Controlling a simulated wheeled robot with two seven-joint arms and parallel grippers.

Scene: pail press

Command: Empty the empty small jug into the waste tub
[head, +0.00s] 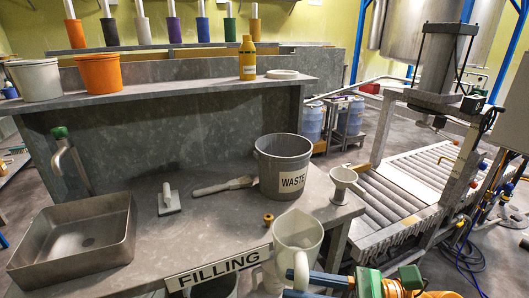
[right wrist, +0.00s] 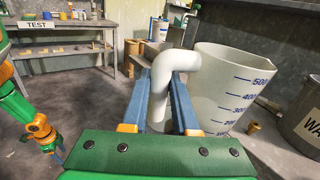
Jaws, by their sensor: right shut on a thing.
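The small jug (head: 308,233) is white with an open top, held roughly upright near the bench's front edge, right of the FILLING sign. No contents show inside. In the right wrist view the jug (right wrist: 225,85) carries blue volume marks. My right gripper (head: 300,278) is shut on its handle, with blue fingers on both sides of it (right wrist: 161,100). The waste tub (head: 268,168) is a grey open bucket labelled WASTE, standing on the bench behind the jug, apart from it. Part of it shows in the right wrist view (right wrist: 298,112).
A grey tray (head: 115,255) sits at the bench's left. A roller conveyor (head: 400,195) lies right. A raised shelf stands behind.

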